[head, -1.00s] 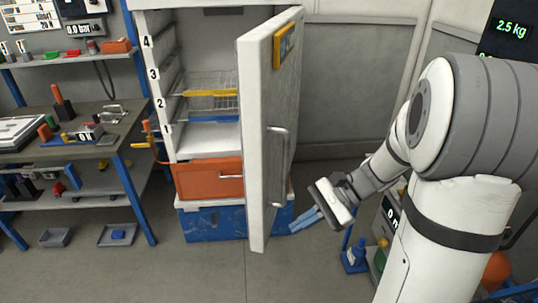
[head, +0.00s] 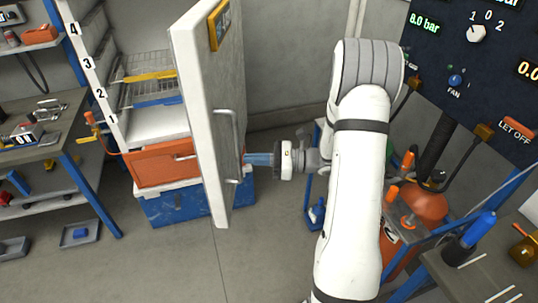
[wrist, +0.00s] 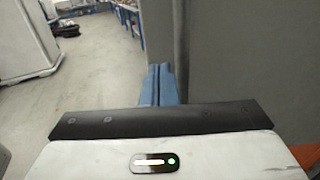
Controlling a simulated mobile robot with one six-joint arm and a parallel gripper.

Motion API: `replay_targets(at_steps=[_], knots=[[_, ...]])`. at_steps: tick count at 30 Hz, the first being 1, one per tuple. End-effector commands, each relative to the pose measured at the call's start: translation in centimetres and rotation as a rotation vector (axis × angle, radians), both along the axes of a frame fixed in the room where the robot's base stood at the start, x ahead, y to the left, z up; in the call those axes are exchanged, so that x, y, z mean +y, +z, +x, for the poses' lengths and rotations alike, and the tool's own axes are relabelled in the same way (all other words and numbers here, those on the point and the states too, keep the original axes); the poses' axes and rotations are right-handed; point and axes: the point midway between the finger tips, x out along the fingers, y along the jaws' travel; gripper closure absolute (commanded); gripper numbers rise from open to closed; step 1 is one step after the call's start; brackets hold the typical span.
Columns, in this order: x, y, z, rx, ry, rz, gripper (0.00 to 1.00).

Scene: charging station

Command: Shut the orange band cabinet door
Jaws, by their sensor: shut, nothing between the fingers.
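The cabinet door (head: 192,110) stands wide open in the head view, hinged on the right of the white cabinet (head: 88,75). Its grey face has an upright metal handle (head: 229,140) and an orange-yellow plate (head: 219,25) near the top. An orange band (head: 160,166) crosses the cabinet's lower front. My gripper (head: 246,159) is shut and empty, its blue fingers pointing left at the door's handle-side face at about handle height. Whether they touch it is unclear. In the wrist view the shut fingers (wrist: 159,84) point towards a grey panel edge.
A blue base (head: 160,208) carries the cabinet. A workbench (head: 50,125) stands to the left and a dark control panel (head: 450,60) to the right. Orange equipment (head: 425,205) and a cart are near my arm. The floor before the door is clear.

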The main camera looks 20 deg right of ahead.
Motion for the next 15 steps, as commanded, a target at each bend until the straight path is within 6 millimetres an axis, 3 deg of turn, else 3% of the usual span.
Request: replay_targets(at_steps=[6,15], knots=[[4.0,0.3,1.4,0.002,0.003,0.0,1.0],[6.2,0.0,2.3,0.0,-0.001,-0.001,1.0]])
